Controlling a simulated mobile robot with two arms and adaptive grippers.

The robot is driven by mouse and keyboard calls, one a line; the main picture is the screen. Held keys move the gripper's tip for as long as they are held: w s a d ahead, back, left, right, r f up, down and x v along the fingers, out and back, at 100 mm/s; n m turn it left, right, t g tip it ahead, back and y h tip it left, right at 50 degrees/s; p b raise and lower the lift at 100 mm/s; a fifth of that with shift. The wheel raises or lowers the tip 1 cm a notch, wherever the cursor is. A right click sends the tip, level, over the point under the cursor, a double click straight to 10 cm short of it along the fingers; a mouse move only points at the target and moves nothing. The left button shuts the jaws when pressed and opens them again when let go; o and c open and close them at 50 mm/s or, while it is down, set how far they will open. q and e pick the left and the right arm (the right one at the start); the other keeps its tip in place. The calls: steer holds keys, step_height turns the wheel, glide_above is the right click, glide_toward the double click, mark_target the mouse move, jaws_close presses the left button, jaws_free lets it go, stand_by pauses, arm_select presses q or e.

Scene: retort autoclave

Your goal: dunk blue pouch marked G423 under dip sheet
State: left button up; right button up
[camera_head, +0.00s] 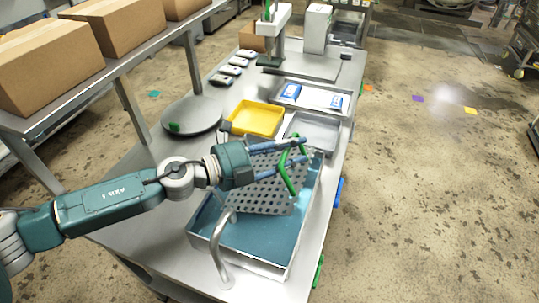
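The grey perforated dip sheet (268,197) sits tilted over a metal basin (262,268) of blue-green liquid. It has a green handle (286,179). My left gripper (307,151) reaches in from the left over the sheet. Its two fingers are spread apart at the handle; whether they touch it is unclear. Two blue-and-white pouches, a left one (292,91) and a right one (336,102), lie on a metal tray (313,97) behind the basin. Their markings are too small to read, so I cannot tell which is G423. My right gripper is not in view.
A curved metal pipe (219,250) stands at the basin's near left. A yellow tray (256,118), an empty grey tray (318,132) and a round grey plate (193,115) are beyond it. Cardboard boxes (45,66) fill the shelf at left. The bench's near left is clear.

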arm_select(q)
steer(key=shift+s+a, duration=0.65)
steer(key=shift+s, duration=0.1)
steer(key=b+v, duration=0.1)
steer(key=v, duration=0.9)
steer(key=shift+w+a+r, duration=0.1)
stand_by(0.4)
stand_by(0.3)
